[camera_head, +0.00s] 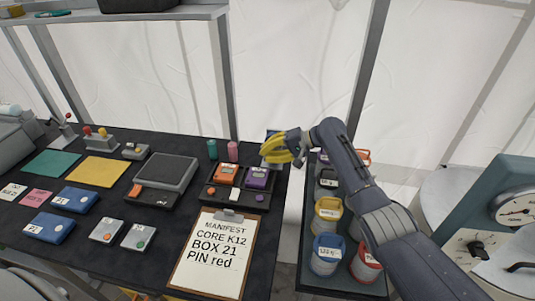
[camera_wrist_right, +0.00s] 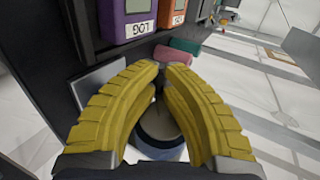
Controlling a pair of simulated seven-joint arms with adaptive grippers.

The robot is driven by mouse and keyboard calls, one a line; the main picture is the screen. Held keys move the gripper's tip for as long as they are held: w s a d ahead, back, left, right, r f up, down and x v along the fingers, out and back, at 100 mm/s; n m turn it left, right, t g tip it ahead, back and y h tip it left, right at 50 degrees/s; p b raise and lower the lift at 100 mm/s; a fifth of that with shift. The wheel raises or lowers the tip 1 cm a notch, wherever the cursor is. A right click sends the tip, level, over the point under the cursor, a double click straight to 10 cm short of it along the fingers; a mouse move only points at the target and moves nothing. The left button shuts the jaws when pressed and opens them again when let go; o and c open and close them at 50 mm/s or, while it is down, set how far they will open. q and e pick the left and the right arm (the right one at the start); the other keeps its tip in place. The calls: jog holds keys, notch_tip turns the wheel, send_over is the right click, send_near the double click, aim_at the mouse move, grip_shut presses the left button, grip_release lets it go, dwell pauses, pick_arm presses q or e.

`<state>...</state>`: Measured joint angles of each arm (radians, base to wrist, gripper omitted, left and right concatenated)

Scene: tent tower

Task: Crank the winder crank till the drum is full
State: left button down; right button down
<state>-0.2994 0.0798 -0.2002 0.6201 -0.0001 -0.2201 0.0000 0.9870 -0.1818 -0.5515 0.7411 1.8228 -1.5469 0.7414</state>
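My right gripper (camera_head: 276,151) reaches in from the right and hangs at the right edge of the dark table, beside the purple box. Its yellow fingers (camera_wrist_right: 166,72) stand a little apart, with a gap between them in the right wrist view. A round grey-topped thing with a pale blue base (camera_wrist_right: 160,132) shows between and below the fingers; I cannot tell if they touch it. A small teal thing (camera_head: 272,135) is partly hidden behind the gripper. I cannot make out the winder crank or drum for certain. My left gripper is not in view.
The table holds an orange box (camera_head: 227,175), a purple box (camera_head: 257,178), a clipboard (camera_head: 212,255), a pink cylinder (camera_head: 233,151) and a green one (camera_head: 212,149). Several tins, one yellow-rimmed (camera_head: 328,209), stand under my right arm. A gauge cabinet (camera_head: 505,180) stands at the right.

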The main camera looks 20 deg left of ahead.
jog(key=shift+s+a+y, duration=0.1)
jog(key=shift+a+y, duration=0.1)
jog(key=shift+y, duration=0.1)
jog(key=c, duration=1.4)
grip_release()
jog(key=shift+o, duration=0.2)
notch_tip(320, 180, up, 10)
